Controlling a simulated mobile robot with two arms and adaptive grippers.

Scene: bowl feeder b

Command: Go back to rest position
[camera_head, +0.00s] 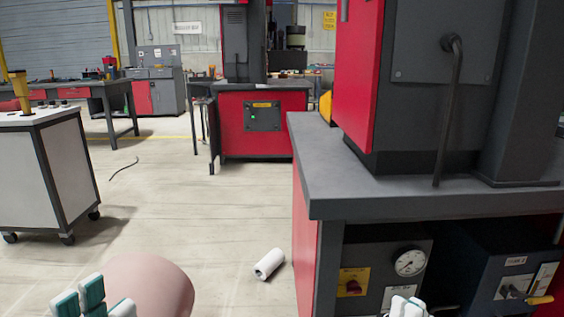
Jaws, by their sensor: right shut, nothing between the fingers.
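My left gripper (93,299) is at the bottom left edge, with white and teal finger parts showing. Its lower part is cut off, and I cannot tell whether it is open or shut. My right gripper (407,306) shows only its white fingertips at the bottom edge, in front of the machine's lower panel. The fingertips are together, with nothing seen between them. A pink rounded shape (150,281) rises beside the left gripper; I cannot tell what it is.
A red and grey machine with a grey worktop (330,187) fills the right side. A white cylinder (269,264) lies on the floor left of it. A white wheeled cabinet (35,170) stands at left. Open floor (190,200) lies between, with a thin dark piece (124,168).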

